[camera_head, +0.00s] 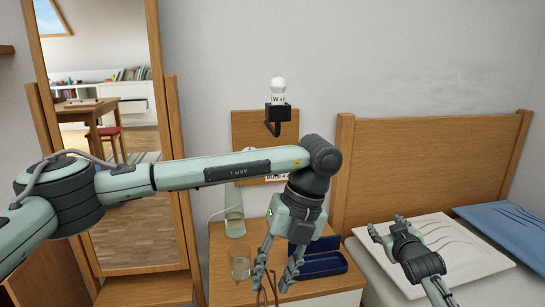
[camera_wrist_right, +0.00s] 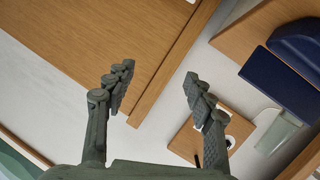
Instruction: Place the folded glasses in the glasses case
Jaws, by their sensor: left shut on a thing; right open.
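The glasses case (camera_head: 322,265) is dark blue and stands open on the wooden nightstand; it also shows at the right of the right wrist view (camera_wrist_right: 280,84). My left gripper (camera_head: 273,277) points down just left of the case, above the nightstand's front part. It is shut on the folded glasses (camera_head: 266,297), of which only thin dark parts show at the picture's bottom edge; the fingers hide the rest. My right gripper (camera_head: 384,225) is open and empty over the bed, right of the nightstand; its spread fingers show in the right wrist view (camera_wrist_right: 160,74).
The nightstand (camera_head: 226,262) also bears a glass carafe (camera_head: 235,222) and a drinking glass (camera_head: 240,264), close to the left of my left gripper. A wall lamp (camera_head: 278,95) is above. A white pillow (camera_head: 455,250) lies on the bed at the right.

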